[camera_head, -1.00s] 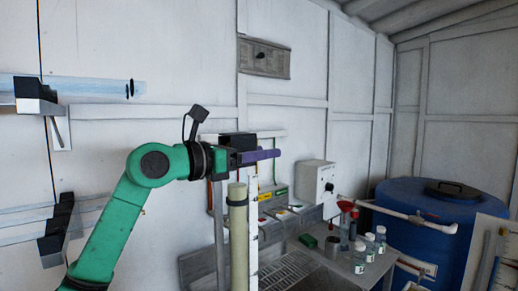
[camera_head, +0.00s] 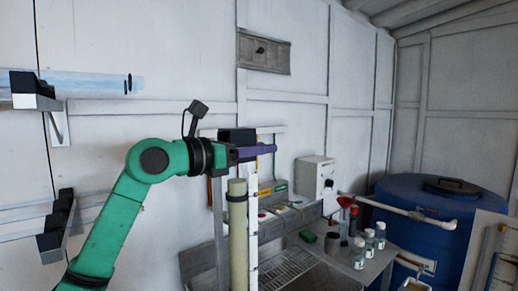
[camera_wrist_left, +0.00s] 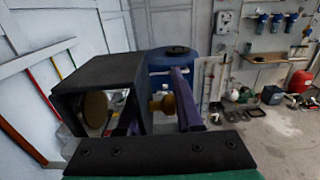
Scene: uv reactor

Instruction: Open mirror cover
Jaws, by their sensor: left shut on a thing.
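My left gripper (camera_head: 257,151) reaches in from the left at the green arm's end, its purple fingers pointing right beside a black box (camera_head: 237,136) that sits just behind and above them. In the left wrist view, the black box (camera_wrist_left: 95,80) stands close at the left with an open side, and a brass disc (camera_wrist_left: 96,110) shows inside it. A brass knob (camera_wrist_left: 163,103) shows between the box and the right purple finger (camera_wrist_left: 184,100). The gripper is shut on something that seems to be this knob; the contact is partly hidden. I cannot tell which part is the mirror cover.
A yellowish tube (camera_head: 238,235) and a white post (camera_head: 252,220) stand under the gripper. A bench with bottles (camera_head: 359,252) and a blue tank (camera_head: 420,215) are at the right. Wall brackets (camera_head: 33,90) hold a clear tube at the left.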

